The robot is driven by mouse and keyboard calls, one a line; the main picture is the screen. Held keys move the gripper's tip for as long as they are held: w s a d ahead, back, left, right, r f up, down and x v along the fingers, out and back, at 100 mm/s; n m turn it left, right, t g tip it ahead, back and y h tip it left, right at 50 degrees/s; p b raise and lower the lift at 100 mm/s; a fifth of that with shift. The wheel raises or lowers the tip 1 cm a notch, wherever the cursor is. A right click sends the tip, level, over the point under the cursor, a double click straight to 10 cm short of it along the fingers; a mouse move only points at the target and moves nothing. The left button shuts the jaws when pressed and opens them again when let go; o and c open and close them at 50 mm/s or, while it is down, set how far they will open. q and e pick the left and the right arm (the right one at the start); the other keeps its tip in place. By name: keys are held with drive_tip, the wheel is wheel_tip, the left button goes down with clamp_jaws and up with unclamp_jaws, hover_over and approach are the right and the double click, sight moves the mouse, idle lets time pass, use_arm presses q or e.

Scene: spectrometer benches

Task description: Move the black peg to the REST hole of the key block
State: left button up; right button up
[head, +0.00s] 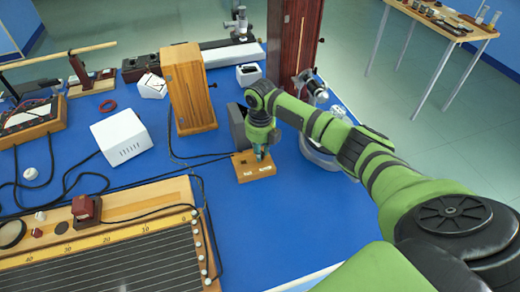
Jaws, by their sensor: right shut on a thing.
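The key block (252,172) is a small wooden block on the blue bench, near the middle of the head view. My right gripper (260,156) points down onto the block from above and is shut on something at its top. The black peg is hidden or too small to make out between the fingers. I cannot tell which hole it is at, and the hole labels are not readable. My left gripper is not in view.
A wooden box (188,88) and a white box (122,138) stand left of the block. A grey box (239,127) is close behind it. A long wooden instrument with a scale (120,240) fills the front left. Black cables cross the blue bench top (268,225).

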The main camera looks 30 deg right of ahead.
drive_tip(key=o, duration=1)
wheel_tip(320, 180, up, 12)
drive_tip(key=shift+s+r, duration=0.1)
